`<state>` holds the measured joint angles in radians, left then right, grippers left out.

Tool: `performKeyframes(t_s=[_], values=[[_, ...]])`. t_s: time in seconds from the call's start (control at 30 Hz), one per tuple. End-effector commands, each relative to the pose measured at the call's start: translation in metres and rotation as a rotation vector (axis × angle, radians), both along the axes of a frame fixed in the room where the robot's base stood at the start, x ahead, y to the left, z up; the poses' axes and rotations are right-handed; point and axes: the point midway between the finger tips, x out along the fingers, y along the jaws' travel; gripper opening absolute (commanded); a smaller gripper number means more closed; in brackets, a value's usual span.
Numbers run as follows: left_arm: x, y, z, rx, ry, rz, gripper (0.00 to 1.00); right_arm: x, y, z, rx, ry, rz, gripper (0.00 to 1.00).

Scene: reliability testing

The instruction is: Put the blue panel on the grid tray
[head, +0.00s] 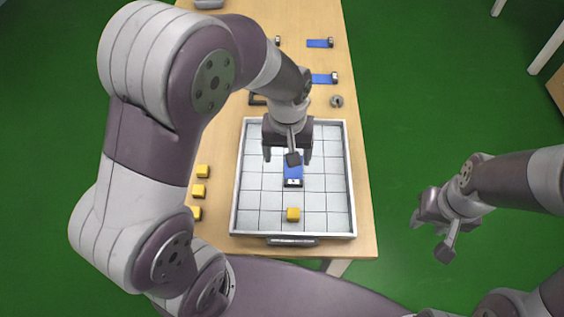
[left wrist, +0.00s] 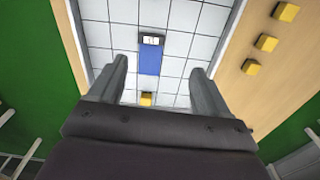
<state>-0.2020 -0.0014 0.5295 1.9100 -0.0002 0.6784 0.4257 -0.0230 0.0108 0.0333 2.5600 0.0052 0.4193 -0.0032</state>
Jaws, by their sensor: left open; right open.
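The grid tray (head: 341,190) is a white, shallow tray with dark grid lines. A blue panel (head: 293,169) with a white-and-dark end lies flat in its middle; it also shows in the left wrist view (left wrist: 149,61). My left gripper (head: 288,157) is open above the tray, over the panel's far end. In the left wrist view the panel lies between and beyond the open fingers, with nothing gripped. Two more blue panels (head: 320,43) (head: 321,78) lie on the table beyond the tray. My right gripper (head: 428,227) is open and empty, off the table's right side.
A yellow block (head: 293,214) sits in the tray's near part. A yellow block (left wrist: 146,99) also shows in the left wrist view. Three yellow blocks (head: 198,191) stand left of the tray. A grey ring-like part (head: 337,101) lies behind it. The table (head: 362,215) has a narrow bare strip at right.

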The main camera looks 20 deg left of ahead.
Motion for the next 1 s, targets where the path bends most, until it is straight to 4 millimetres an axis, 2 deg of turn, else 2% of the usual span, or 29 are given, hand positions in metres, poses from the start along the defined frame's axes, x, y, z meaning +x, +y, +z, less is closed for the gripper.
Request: performKeyframes(t_s=[0.03,0.13,0.2,0.3,1.0], values=[[-0.012,0.014,0.004,0.0,-0.014,-0.032,0.78,0.0,0.0,0.0,0.0,0.0,0.0,0.43],[-0.039,0.038,0.009,0.003,-0.053,-0.131,0.78,0.0,0.0,0.0,0.0,0.0,0.0,0.43],[-0.057,0.049,0.009,0.009,-0.075,-0.186,0.78,0.0,0.0,0.0,0.0,0.0,0.0,0.43],[-0.071,0.057,0.009,0.016,-0.093,-0.234,0.78,0.0,0.0,0.0,0.0,0.0,0.0,0.43],[-0.074,0.058,0.008,0.018,-0.094,-0.245,0.78,0.0,0.0,0.0,0.0,0.0,0.0,0.43]])
